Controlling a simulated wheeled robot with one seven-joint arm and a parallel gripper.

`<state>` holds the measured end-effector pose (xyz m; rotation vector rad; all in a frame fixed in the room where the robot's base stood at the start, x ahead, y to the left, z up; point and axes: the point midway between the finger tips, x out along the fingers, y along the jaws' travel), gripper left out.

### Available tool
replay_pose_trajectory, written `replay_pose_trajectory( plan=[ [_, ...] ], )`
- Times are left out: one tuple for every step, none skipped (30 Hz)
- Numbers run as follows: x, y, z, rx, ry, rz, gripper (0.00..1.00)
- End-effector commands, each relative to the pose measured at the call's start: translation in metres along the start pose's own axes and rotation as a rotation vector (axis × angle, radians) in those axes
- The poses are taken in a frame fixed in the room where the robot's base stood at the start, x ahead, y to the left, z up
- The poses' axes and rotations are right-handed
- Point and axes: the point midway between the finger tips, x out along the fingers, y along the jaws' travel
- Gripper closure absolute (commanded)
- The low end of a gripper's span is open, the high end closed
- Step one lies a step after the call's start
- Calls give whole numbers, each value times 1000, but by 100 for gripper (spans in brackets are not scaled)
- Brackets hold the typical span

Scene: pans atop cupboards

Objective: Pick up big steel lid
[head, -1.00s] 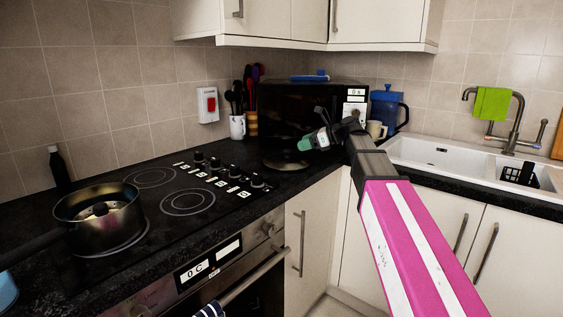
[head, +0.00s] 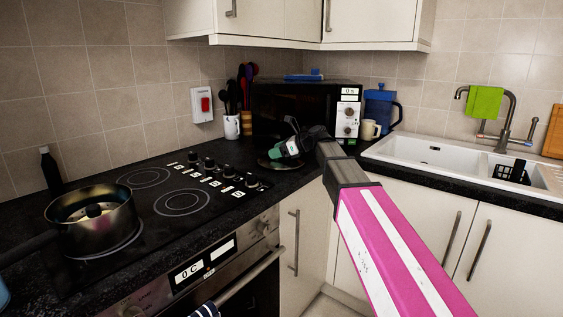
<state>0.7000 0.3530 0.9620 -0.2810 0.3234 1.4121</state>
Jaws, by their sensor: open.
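A round, dark, shiny disc, which looks like the big steel lid (head: 268,164), lies flat on the black worktop in front of the microwave. Its right part is hidden behind my gripper, and I cannot make out its knob. My gripper (head: 276,152) is open and close above the disc's right side, pointing left and downward. The picture is too small to tell whether the fingers touch it.
The microwave (head: 300,112) is close behind my gripper. A white utensil mug (head: 231,127), cream mug (head: 369,130) and blue jug (head: 382,108) stand nearby.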

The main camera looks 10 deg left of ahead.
Motion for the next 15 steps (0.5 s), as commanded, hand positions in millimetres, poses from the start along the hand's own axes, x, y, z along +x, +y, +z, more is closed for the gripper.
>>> replay_pose_trajectory(
  plan=[
    [0,0,0,0,0,0,34],
    [0,0,0,0,0,0,34],
    [0,0,0,0,0,0,40],
    [-1,0,0,0,0,0,50],
    [-1,0,0,0,0,0,60],
    [-1,0,0,0,0,0,73],
    [-1,0,0,0,0,0,83],
    [-1,0,0,0,0,0,90],
    [-1,0,0,0,0,0,90],
    [-1,0,0,0,-1,0,90],
    [-1,0,0,0,-1,0,90],
    [-1,0,0,0,-1,0,90],
    [-1,0,0,0,-1,0,90],
    [-1,0,0,0,-1,0,90],
    [-1,0,0,0,-1,0,90]
  ],
)
